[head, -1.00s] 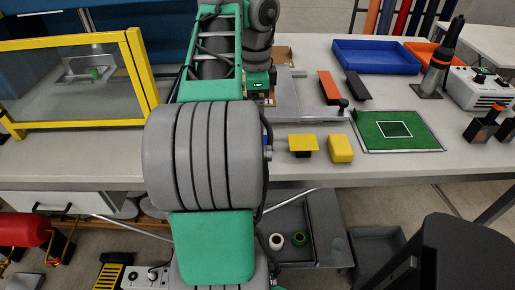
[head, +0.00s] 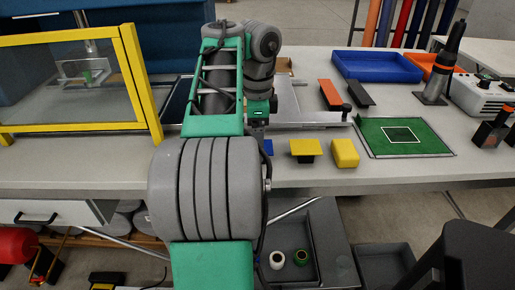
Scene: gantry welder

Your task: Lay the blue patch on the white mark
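The white mark (head: 387,127) is a thin white square outline on a green mat (head: 430,146) at the right of the table. A small blue piece (head: 268,147), likely the blue patch, shows just right of my arm near the table's front. Most of it is hidden behind my arm. My gripper (head: 258,125) is partly in view above and just behind the blue piece, pointing down. Its fingertips are hidden by my arm, so its opening and any contact with the blue piece cannot be made out.
A yellow plate on a black block (head: 305,147) and a yellow block (head: 345,153) stand between the blue piece and the mat. Behind are an orange plate (head: 329,95), a black block (head: 361,93) and a blue tray (head: 377,66). A yellow-framed screen (head: 139,85) stands left.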

